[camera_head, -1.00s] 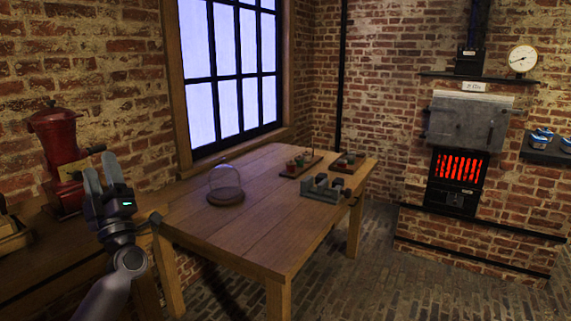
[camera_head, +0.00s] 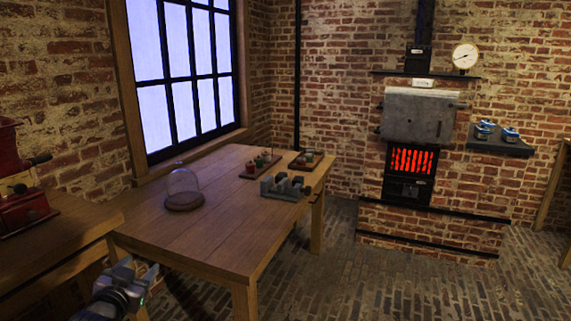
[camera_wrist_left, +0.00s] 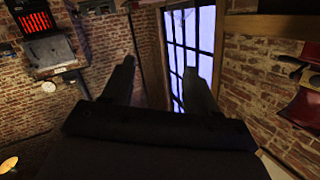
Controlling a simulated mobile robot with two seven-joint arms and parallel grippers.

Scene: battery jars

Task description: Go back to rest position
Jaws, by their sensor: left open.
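My left gripper (camera_head: 137,268) is low at the lower left in the head view, in front of the wooden table's left end and below its top. In the left wrist view its two fingers (camera_wrist_left: 160,82) stand apart with nothing between them. The wrist view looks past them to the window and the brick wall. My right gripper is not in view.
The wooden table (camera_head: 190,230) holds a glass dome (camera_head: 184,188), a grey metal fixture (camera_head: 286,188) and small trays with jars. A red grinder (camera_head: 22,190) stands on a bench at left. A brick furnace (camera_head: 410,172) glows at right. The brick floor (camera_head: 390,270) between is clear.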

